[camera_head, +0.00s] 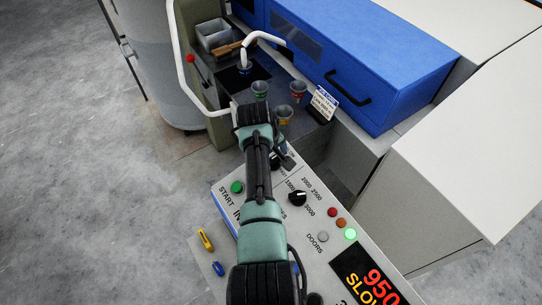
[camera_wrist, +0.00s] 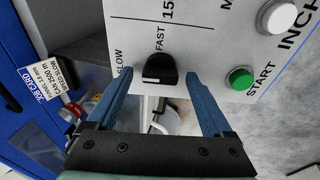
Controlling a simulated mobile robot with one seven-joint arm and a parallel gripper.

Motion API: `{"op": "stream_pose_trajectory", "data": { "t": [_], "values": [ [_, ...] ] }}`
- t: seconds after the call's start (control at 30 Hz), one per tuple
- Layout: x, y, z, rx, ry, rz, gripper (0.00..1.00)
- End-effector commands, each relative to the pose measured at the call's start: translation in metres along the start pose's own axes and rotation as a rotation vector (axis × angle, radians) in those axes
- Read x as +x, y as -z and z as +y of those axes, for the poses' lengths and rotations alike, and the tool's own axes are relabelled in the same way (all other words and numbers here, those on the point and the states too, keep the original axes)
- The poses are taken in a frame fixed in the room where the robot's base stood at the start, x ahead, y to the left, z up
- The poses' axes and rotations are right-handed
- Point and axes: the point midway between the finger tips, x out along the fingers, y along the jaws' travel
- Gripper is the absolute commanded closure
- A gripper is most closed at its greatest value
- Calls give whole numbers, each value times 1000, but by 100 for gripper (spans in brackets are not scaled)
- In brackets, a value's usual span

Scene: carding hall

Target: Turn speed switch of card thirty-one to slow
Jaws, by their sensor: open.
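The speed switch (camera_wrist: 160,72) is a black knob on the white panel, with SLOW printed to its left and FAST above it in the wrist view. A pale mark shows near its lower edge; I cannot tell surely which label it points to. My gripper (camera_wrist: 158,76) is open, with one blue finger on each side of the knob and visible gaps to it. The black display (camera_head: 364,281) there shows 950 and part of the word SLOW, in red and yellow.
The green START button (camera_wrist: 240,78) and a white button (camera_wrist: 277,16) lie right of the switch. A job card (camera_head: 322,103) reads SPEED SLOW. Several cups, including a green one (camera_head: 260,90), stand beyond the panel.

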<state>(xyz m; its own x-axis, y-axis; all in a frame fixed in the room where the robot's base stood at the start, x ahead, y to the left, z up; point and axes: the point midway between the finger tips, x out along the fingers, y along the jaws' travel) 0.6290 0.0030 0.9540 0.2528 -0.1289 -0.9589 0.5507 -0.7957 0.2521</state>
Motion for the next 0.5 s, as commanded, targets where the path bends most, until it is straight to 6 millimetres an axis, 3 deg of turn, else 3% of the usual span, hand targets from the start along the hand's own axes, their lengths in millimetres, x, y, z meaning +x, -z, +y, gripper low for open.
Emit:
{"op": "stream_pose_trajectory", "data": {
  "t": [0.23, 0.5],
  "values": [
    [-10, 0, 0, 1, -1, 1, 15],
    [-52, 1, 0, 0, -2, 3, 15]
  ]
}}
